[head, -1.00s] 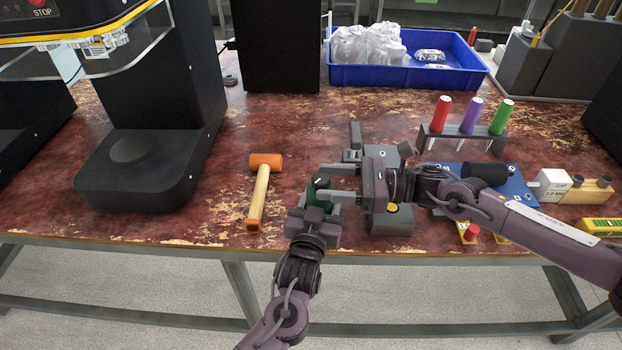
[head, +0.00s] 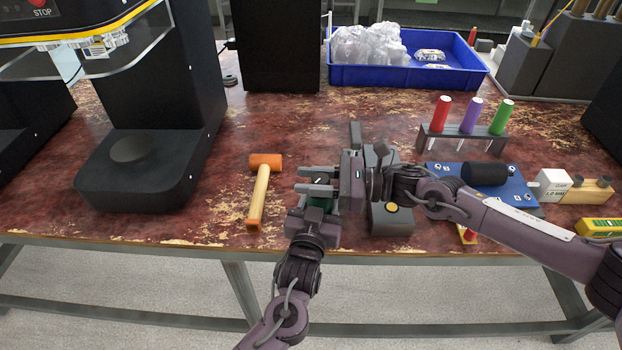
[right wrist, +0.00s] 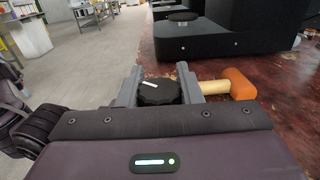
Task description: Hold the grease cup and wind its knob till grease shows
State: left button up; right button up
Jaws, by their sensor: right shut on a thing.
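The grease cup (head: 318,204) has a green body and a black knob (right wrist: 160,92) with a white mark on top. My left gripper (head: 316,211) is shut around the green body and holds it near the table's front edge. My right gripper (head: 317,181) comes in from the right, with one finger on each side of the knob, shut on it. In the right wrist view the knob sits between the two grey fingertips. The fingers hide part of the cup, and I see no grease.
An orange-headed mallet (head: 262,190) lies just left of the cup. A grey box with a yellow button (head: 392,222) and a blue board (head: 516,186) are on the right. A black machine (head: 140,185) stands left; a blue bin (head: 405,76) is behind.

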jog(key=shift+m+t, duration=0.4)
jog(key=shift+t, duration=0.2)
jog(key=shift+m+t, duration=0.6)
jog(key=shift+t, duration=0.3)
jog(key=shift+w+d+m+t+h, duration=0.1)
jog(key=shift+w+m+t+h, duration=0.1)
jog(key=shift+m+t+h, duration=0.95)
jog(key=shift+w+m+t+h, duration=0.25)
jog(key=shift+m+t, duration=0.5)
jog(key=shift+t, duration=0.9)
jog(key=o, duration=1)
jog(key=shift+d, duration=0.1)
jog(key=v, duration=1.2)
